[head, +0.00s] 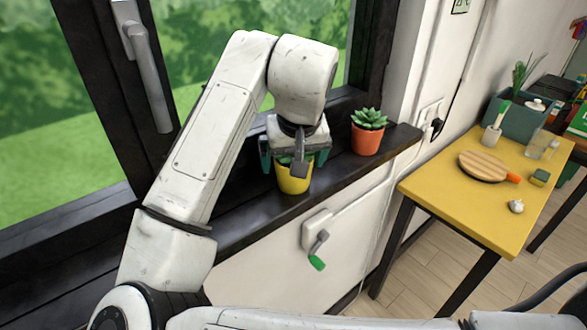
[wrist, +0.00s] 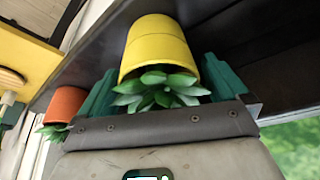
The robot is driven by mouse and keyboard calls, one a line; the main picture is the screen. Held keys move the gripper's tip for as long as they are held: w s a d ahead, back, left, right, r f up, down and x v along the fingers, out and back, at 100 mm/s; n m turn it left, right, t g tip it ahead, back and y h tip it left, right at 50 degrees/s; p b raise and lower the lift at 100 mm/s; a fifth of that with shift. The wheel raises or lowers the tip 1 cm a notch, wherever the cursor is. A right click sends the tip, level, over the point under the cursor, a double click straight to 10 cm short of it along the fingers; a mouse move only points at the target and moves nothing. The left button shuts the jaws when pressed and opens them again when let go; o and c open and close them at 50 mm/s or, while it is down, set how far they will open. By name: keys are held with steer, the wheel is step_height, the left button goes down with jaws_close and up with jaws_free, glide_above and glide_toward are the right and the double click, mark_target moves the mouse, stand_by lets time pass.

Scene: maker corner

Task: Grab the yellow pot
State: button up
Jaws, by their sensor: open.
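The yellow pot (head: 293,181) stands upright on the dark windowsill, with a green succulent in it that my gripper mostly hides in the head view. My gripper (head: 291,160) is directly above the pot, its two teal fingers apart on either side of the plant and upper pot. In the wrist view the yellow pot (wrist: 160,48) and its succulent (wrist: 158,90) lie between the open fingers (wrist: 160,80). A gap shows between the pot and each finger in that view.
An orange pot (head: 367,138) with a succulent stands to the right on the windowsill (head: 262,216). The window frame (head: 95,90) is behind and left. A yellow table (head: 452,200) with several items is at right.

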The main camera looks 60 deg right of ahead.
steer(key=shift+w+d+f, duration=0.1)
steer(key=shift+f, duration=0.3)
steer(key=c, duration=1.2)
steer(key=shift+o, duration=0.2)
steer(key=shift+r, duration=0.1)
